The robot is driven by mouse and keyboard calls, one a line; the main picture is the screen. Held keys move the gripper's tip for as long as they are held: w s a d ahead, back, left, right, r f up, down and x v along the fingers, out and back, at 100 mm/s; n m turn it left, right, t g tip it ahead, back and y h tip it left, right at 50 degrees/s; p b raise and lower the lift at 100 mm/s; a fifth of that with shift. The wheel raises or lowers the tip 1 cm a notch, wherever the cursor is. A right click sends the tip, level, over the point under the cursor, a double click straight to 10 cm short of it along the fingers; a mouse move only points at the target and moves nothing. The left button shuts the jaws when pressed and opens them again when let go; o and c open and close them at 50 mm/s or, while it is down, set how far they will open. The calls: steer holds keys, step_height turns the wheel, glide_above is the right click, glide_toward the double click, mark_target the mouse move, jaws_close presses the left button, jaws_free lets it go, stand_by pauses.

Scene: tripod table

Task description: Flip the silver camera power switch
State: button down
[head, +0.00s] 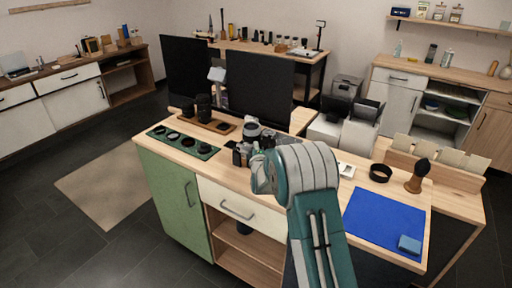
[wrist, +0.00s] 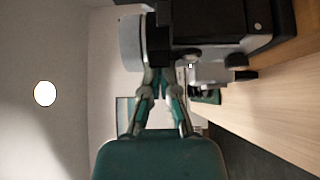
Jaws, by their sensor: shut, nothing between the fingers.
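A silver and black camera (head: 251,131) stands on the wooden desk (head: 330,184), partly hidden behind my arm in the head view. In the wrist view a black and silver camera body (wrist: 205,28) fills the top, with a pale round part (wrist: 131,42) at its left. My gripper (wrist: 160,72) is shut and empty, its fingertips close below the camera body. I cannot tell whether they touch it. The fingers are hidden behind my wrist in the head view. I cannot make out the power switch.
A green tray with lens-like discs (head: 183,143) lies left on the desk. Two dark monitors (head: 260,87) stand behind. A blue mat (head: 383,219), a black ring (head: 380,173) and a brush (head: 418,176) are to the right. A smaller dark camera item (head: 240,156) sits near the front.

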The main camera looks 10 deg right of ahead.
stand_by(0.5)
steer(key=shift+m+t, duration=0.4)
steer(key=shift+m, duration=0.2)
steer(key=shift+s+d+m+t+h, duration=0.1)
steer(key=shift+m+t+h, duration=0.2)
steer(key=shift+m+t, duration=0.3)
steer(key=shift+s+d, duration=0.1)
steer(key=m, duration=0.1)
steer(key=m+t+h, duration=0.1)
steer(key=m, duration=0.1)
steer(key=shift+s+d, duration=0.25)
steer(key=shift+s, duration=0.05)
